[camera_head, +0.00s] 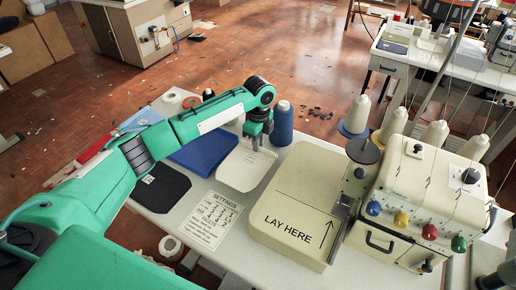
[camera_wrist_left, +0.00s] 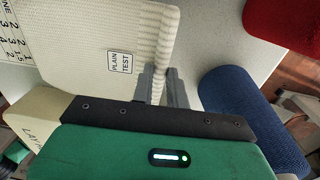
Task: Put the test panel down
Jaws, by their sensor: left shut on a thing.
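The test panel (camera_head: 243,168) is a cream fabric piece with a ribbed edge, and its "PLAIN TEST" label shows in the left wrist view (camera_wrist_left: 90,40). My left gripper (camera_head: 259,138) is shut on the panel near its ribbed edge; its fingers also show in the left wrist view (camera_wrist_left: 161,75). The panel is over the table between the blue folded cloth and the cream "LAY HERE" bed (camera_head: 292,207). I cannot tell whether its lower part touches the table. My right gripper is not in view.
A blue thread cone (camera_head: 283,123) stands just right of my gripper. The settings card (camera_head: 212,220), a black pad (camera_head: 161,188) and blue folded cloth (camera_head: 205,148) lie on the left. The sewing machine (camera_head: 425,195) stands right of the bed. The bed's top is clear.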

